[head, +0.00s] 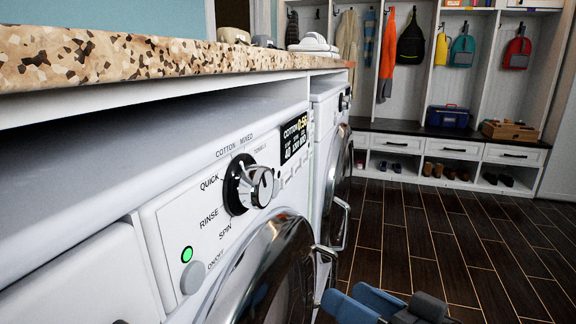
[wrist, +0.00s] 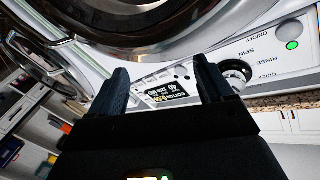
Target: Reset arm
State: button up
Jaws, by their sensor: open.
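My gripper (wrist: 161,75) is open and empty in the wrist view, its two dark fingers apart with nothing between them. Behind the fingers is the front of a white washing machine, seen upside down, with its lit display (wrist: 166,91) and dial (wrist: 237,72). In the head view, the blue fingers of my gripper (head: 358,299) show at the bottom edge, to the right of the machine's round door (head: 262,285). The rest of the arm is mostly out of frame.
The washer's dial (head: 248,186) and green light (head: 187,254) face the aisle. A second machine (head: 335,160) stands beyond it under a speckled counter (head: 150,58). Door handles stick out. A bench with cubbies (head: 450,150) is at the back; the dark tiled floor (head: 450,235) is clear.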

jog(key=s+d+f+m+t+h, duration=0.2)
jog(key=s+d+f+m+h, duration=0.3)
jog(key=f, duration=0.4)
jog(key=s+d+f+h, duration=0.2)
jog(key=s+d+h, duration=0.15)
jog(key=s, duration=0.75)
jog(key=s+d+f+h, duration=0.3)
jog(key=s+h, duration=0.1)
jog(key=s, duration=0.7)
jog(key=s+r+n, duration=0.2)
jog(key=s+r, duration=0.2)
jog(key=s, duration=0.3)
notch_tip(320, 180, up, 21)
jog(key=p, duration=2)
jog(key=shift+d, duration=0.2)
